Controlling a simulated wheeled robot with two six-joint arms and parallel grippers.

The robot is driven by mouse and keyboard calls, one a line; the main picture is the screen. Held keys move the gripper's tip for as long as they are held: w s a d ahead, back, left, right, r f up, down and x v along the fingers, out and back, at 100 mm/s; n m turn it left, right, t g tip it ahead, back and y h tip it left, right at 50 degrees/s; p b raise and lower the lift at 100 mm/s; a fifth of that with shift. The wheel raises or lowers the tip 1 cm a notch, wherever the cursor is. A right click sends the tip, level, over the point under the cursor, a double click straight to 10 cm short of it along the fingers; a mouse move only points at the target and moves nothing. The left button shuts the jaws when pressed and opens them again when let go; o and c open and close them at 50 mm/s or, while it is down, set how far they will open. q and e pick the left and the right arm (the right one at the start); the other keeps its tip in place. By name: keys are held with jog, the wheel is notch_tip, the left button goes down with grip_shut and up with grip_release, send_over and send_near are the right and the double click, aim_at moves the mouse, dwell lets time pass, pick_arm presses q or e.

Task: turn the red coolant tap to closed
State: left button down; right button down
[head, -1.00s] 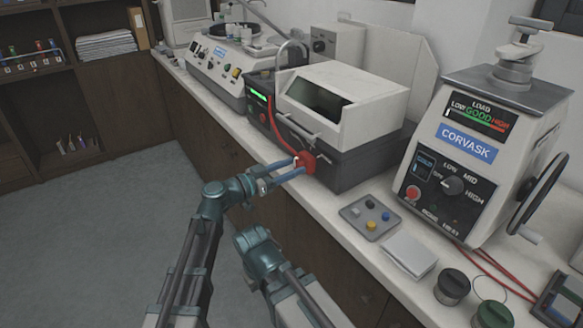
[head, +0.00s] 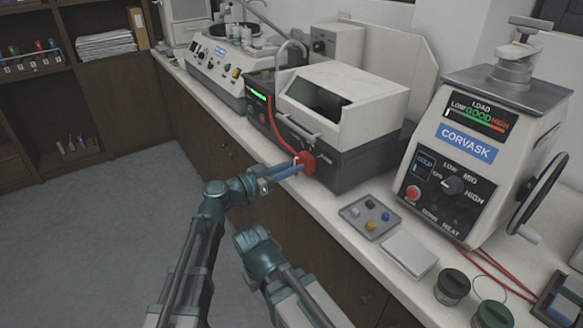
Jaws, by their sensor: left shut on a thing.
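The red coolant tap (head: 307,161) sits on the front lower part of the grey and white machine (head: 345,165) on the bench, at the picture's middle. A red hose (head: 278,128) curves up from beside it along the machine's front. My left gripper (head: 296,167) reaches in from the left and is shut on the tap; its blue fingers lie close together at the tap's front. The fingers hide part of the tap. My right arm's teal end (head: 258,250) shows low in the middle; its fingertips cannot be made out.
A small grey tray with coloured pieces (head: 368,215) and a pale flat box (head: 408,254) lie on the bench to the right. The Corvask press (head: 470,150) stands beyond them. Dark lidded jars (head: 452,287) stand front right. Floor at left is clear.

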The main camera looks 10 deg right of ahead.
pick_arm(q)
jog(key=n, duration=0.4)
jog(key=shift+n, duration=0.3)
jog(key=shift+w+a+f+n, duration=0.1)
jog(key=shift+w+n, duration=0.05)
jog(key=shift+n, duration=1.85)
jog(key=c, duration=0.8)
grip_release()
jog(key=shift+o, duration=0.2)
jog(key=v, duration=1.3)
jog(key=shift+a, duration=0.4)
